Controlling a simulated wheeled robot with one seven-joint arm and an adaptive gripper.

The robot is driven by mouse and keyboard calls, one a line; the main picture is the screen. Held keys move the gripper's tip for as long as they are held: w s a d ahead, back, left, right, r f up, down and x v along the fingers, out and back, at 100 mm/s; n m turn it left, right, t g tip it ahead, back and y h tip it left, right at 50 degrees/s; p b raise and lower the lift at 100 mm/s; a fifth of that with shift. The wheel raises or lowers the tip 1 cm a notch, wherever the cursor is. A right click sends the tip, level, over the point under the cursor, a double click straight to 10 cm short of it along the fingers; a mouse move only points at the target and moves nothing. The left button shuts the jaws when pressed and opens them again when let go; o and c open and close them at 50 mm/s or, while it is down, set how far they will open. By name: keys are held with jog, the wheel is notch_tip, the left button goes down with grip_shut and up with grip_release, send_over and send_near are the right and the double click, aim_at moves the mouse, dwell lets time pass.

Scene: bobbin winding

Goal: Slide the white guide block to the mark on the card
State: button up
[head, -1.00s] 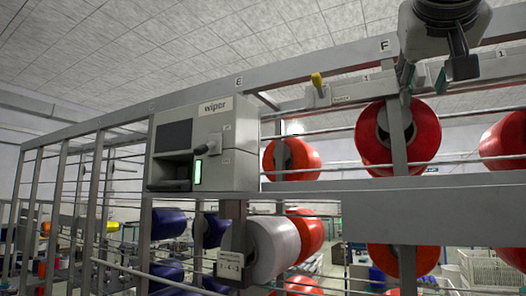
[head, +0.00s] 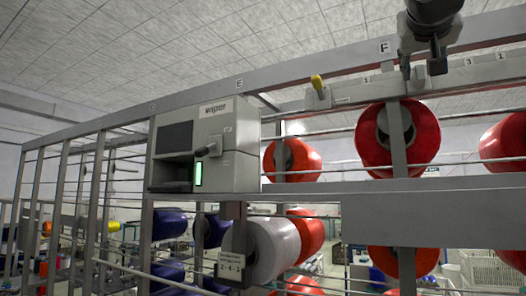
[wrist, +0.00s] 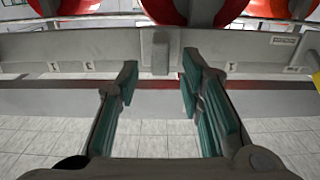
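The guide block (wrist: 160,52) shows in the wrist view as a pale grey block on the grey rail (wrist: 110,47). My gripper (wrist: 158,78) is open, with its fingers on either side of the block's line and a visible gap to each side. In the head view my gripper (head: 421,70) is at the rail (head: 460,74), right of the yellow knob; the block cannot be made out clearly there. Figure marks (wrist: 232,67) sit along the rail.
The grey machine box (head: 228,150) with a lit green strip stands left of the rail. The yellow knob (head: 317,82) is at the rail's left end. Red bobbins (head: 425,138) sit behind and below. Frame bars run across beneath the rail.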

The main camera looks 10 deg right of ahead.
jog(key=shift+x, duration=1.45)
grip_shut()
